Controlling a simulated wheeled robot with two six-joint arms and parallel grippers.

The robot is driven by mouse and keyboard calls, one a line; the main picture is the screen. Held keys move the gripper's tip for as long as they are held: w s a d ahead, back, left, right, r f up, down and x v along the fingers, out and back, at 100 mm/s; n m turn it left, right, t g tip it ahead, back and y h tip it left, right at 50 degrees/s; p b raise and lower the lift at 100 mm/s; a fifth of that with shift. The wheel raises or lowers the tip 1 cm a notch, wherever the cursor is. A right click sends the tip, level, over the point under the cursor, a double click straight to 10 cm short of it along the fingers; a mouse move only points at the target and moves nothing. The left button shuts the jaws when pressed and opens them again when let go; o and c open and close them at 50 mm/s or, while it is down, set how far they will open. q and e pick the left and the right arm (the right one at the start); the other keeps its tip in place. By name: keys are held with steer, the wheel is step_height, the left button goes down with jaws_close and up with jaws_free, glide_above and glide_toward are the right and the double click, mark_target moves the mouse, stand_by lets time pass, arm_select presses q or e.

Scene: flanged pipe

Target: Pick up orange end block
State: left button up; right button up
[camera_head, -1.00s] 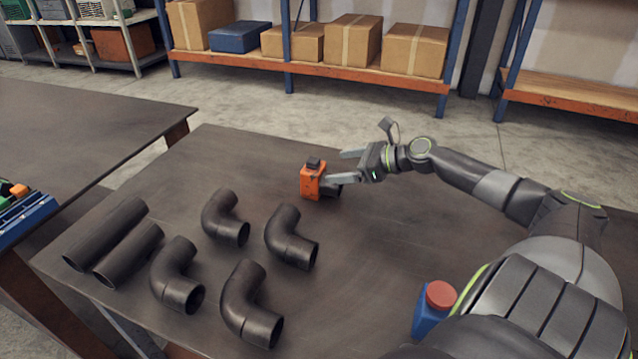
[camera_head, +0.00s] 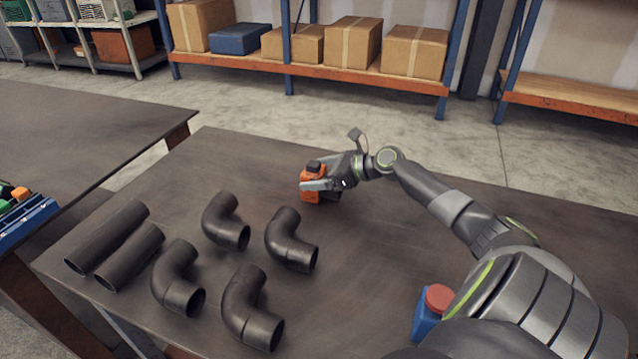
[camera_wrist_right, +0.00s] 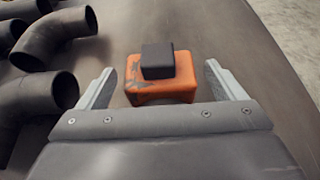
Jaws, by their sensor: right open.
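The orange end block (camera_head: 306,193), with a black knob on top, stands upright on the dark table (camera_head: 400,270) near its back edge. It also shows in the right wrist view (camera_wrist_right: 160,95). My right gripper (camera_head: 318,184) is open at the block. In the right wrist view its two fingers (camera_wrist_right: 160,85) lie one on each side of the block, with a gap on both sides. In the head view the near finger hides part of the block. My left gripper is not in view.
Several black pipe elbows (camera_head: 290,240) and two straight black pipes (camera_head: 107,238) lie on the table to the left and front. A blue bottle with a red cap (camera_head: 437,299) stands near my right arm. The table's middle right is clear.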

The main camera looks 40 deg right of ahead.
jaws_close()
steer(key=shift+w+r, duration=0.1)
steer(key=shift+r, duration=0.05)
stand_by(0.5)
